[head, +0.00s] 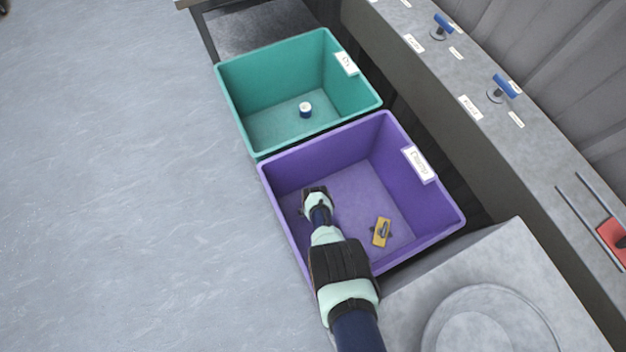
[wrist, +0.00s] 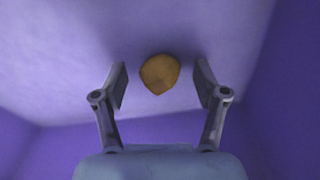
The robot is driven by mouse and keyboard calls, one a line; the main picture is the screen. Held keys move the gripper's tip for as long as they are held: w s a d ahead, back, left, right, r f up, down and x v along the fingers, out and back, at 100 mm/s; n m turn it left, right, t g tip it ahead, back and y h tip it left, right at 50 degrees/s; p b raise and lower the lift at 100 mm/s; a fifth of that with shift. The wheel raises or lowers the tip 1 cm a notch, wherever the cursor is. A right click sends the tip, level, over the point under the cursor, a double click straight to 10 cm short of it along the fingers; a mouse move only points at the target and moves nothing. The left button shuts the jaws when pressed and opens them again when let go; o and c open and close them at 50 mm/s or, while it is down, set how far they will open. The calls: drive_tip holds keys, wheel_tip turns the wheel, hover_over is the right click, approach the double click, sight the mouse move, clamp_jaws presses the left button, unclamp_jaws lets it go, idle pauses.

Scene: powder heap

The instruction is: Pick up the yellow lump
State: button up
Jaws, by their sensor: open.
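The yellow lump (wrist: 160,73) is a small rounded, brownish-yellow piece on the floor of the purple bin (head: 279,207). In the wrist view it shows in the gap between my gripper's two open fingers, with space on both sides. My gripper (head: 314,192) reaches down into the left part of the purple bin in the head view. It is open and empty, and its fingers also show in the wrist view (wrist: 162,84). The lump is hidden in the head view, apparently by my gripper. I cannot tell how far below the fingertips it lies.
A yellow plate-like part with a grey piece on it (head: 381,232) lies in the purple bin, right of my arm. A teal bin (head: 236,106) behind holds a small white and blue cylinder (head: 305,109). A grey ledge with blue-handled valves (head: 503,86) runs along the right.

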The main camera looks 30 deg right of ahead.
drive_tip(key=shift+r, duration=0.15)
drive_tip(key=shift+c, duration=0.5)
drive_tip(key=c, duration=1.1)
drive_tip(key=shift+o, duration=0.2)
drive_tip(key=shift+r, duration=0.1)
wheel_tip(320, 180, up, 20)
drive_tip(key=p, duration=2)
